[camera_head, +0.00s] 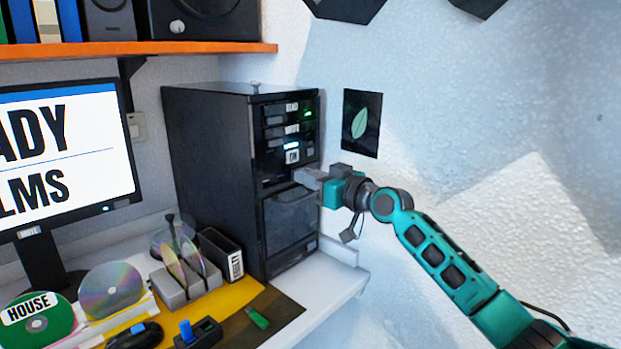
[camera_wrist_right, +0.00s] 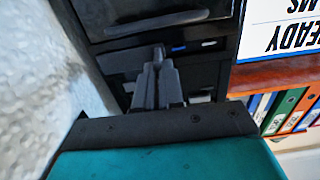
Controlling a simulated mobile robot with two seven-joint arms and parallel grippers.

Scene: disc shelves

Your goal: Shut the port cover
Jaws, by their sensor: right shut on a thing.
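The black computer tower (camera_head: 215,175) stands at the back right of the desk. Its front has lit slots at the top and a large panel (camera_head: 290,218) below. My right gripper (camera_head: 303,176) reaches in from the right, with its fingertips at the tower front just under the lit ON button (camera_head: 292,155). In the right wrist view, which is upside down, the fingers (camera_wrist_right: 158,60) are together at the narrow strip with a blue port (camera_wrist_right: 179,49). They are shut on what appears to be the port cover, mostly hidden between the tips. My left gripper is out of view.
A monitor (camera_head: 70,150) stands at the left under an orange shelf (camera_head: 150,48). Discs in a grey rack (camera_head: 185,285), a dark labelled box (camera_head: 222,255) and a green USB stick (camera_head: 257,318) lie before the tower. The wall is close on the right.

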